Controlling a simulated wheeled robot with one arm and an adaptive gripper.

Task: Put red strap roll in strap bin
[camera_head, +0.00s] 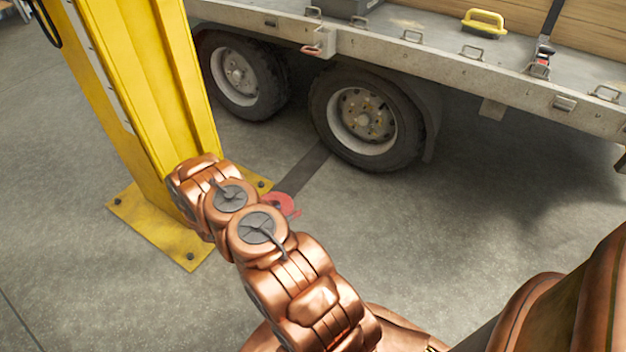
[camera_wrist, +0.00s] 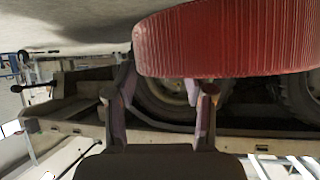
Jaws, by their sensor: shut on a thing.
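The red strap roll (camera_wrist: 230,40) fills the upper right of the wrist view, with a ribbed outer face. My gripper (camera_wrist: 168,80) is shut on it, its two fingers reaching to the roll's lower edge. In the head view the red roll (camera_head: 284,204) shows just past my copper arm, low in front of the trailer wheels and partly hidden by the arm. My gripper is hidden behind the arm there. No strap bin can be made out for sure; a grey box (camera_head: 343,9), cut by the top edge, stands on the trailer bed.
A yellow post (camera_head: 145,90) on a bolted base plate stands left of my arm. The trailer bed (camera_head: 425,55) has metal loops along its edge, above two wheels (camera_head: 365,115). A yellow-handled tool (camera_head: 484,20) lies on the bed. The floor (camera_head: 480,220) at right is clear.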

